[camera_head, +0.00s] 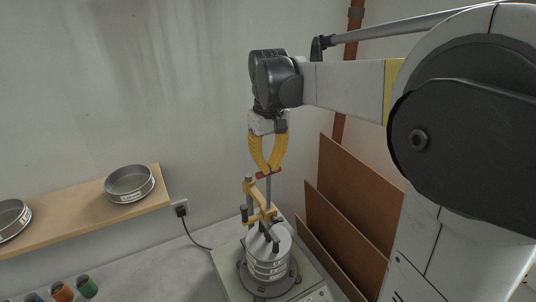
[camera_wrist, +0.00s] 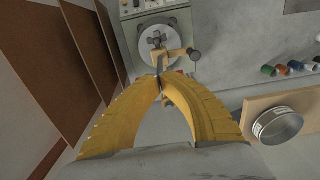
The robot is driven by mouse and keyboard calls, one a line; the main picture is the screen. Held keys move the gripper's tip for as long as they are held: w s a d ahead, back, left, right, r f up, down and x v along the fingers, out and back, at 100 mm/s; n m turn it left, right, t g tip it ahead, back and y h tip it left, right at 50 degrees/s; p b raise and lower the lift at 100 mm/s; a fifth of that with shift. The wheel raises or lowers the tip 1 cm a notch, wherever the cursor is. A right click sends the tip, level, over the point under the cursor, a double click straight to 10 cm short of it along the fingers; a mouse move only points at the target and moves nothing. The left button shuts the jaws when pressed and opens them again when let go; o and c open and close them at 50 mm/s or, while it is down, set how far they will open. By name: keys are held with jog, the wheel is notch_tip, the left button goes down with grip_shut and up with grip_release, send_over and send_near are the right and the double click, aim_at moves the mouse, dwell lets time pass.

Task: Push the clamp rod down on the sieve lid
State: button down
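The sieve stack (camera_head: 268,262) stands on a shaker base with its round grey lid (camera_head: 270,243) on top. A yellow clamp bracket (camera_head: 262,214) stands over the lid, and the upright grey clamp rod (camera_head: 268,190) passes through it. The rod has a red crossbar (camera_head: 277,171) at its top. My gripper (camera_head: 267,170) points down with its yellow fingertips drawn together at the red crossbar. In the wrist view, the fingertips (camera_wrist: 161,82) meet at the rod's top end, above the lid (camera_wrist: 152,45). They hide part of the rod and crossbar.
A wooden shelf (camera_head: 75,220) at the left holds a loose sieve (camera_head: 129,182) and another at the picture edge. Coloured cups (camera_head: 62,292) stand at the lower left. Brown boards (camera_head: 345,225) lean close to the right of the shaker. A cable runs to a wall socket (camera_head: 181,210).

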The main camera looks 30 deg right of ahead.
jog(key=shift+r+p, duration=2.6)
jog(key=shift+r, duration=0.95)
jog(key=s+a+f+t+b, duration=0.2)
jog(key=s+f+b, duration=0.3)
jog(key=f+b, duration=0.5)
jog(key=s+a+f+t+b, duration=0.2)
jog(key=s+a+f+b, duration=0.3)
jog(key=f+b, duration=0.6)
jog(key=s+a+f+t+b, duration=0.3)
jog(key=s+f+b, duration=0.2)
jog(key=f+b, duration=0.6)
notch_tip(320, 180, down, 6)
jog(key=shift+a+f, duration=0.15)
